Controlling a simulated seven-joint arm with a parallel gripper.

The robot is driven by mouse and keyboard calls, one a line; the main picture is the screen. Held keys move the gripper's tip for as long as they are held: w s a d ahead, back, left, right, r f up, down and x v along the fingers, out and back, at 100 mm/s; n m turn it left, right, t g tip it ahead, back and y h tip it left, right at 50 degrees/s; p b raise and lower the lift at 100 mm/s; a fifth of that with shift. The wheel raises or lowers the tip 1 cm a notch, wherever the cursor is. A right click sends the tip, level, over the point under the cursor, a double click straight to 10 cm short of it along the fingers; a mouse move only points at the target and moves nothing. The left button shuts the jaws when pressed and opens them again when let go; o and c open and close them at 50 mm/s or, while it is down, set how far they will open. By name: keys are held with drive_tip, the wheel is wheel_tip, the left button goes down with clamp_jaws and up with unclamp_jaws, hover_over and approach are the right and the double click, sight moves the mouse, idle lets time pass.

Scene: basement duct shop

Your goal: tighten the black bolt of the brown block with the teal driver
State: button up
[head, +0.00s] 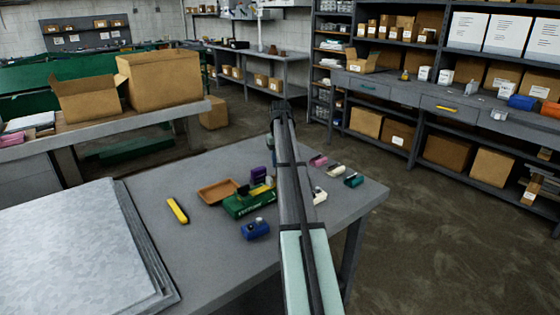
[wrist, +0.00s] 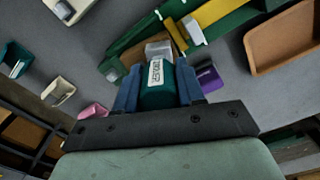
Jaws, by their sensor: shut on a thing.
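In the wrist view my gripper (wrist: 157,88) is shut on the teal driver (wrist: 156,92), whose white label reads DRIVER. Its grey front end (wrist: 158,50) points at a green fixture (wrist: 225,22) with a yellow bar (wrist: 193,30). A small brown patch (wrist: 178,32) shows between the driver and the bar. It may be the brown block, mostly hidden. I cannot make out the black bolt, or tell whether the driver touches anything. In the head view the green fixture (head: 245,206) stands on the table left of my arm, which hides the gripper and driver.
A brown tray (head: 217,191) and a purple piece (head: 258,173) are close to the fixture. A blue piece (head: 255,229) sits in front. Pink (head: 318,160), white (head: 335,170) and teal (head: 353,180) pieces lie right of my arm. A yellow tool (head: 178,211) lies left, near metal sheets (head: 75,245).

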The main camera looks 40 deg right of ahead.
drive_tip(key=shift+m, duration=5.3)
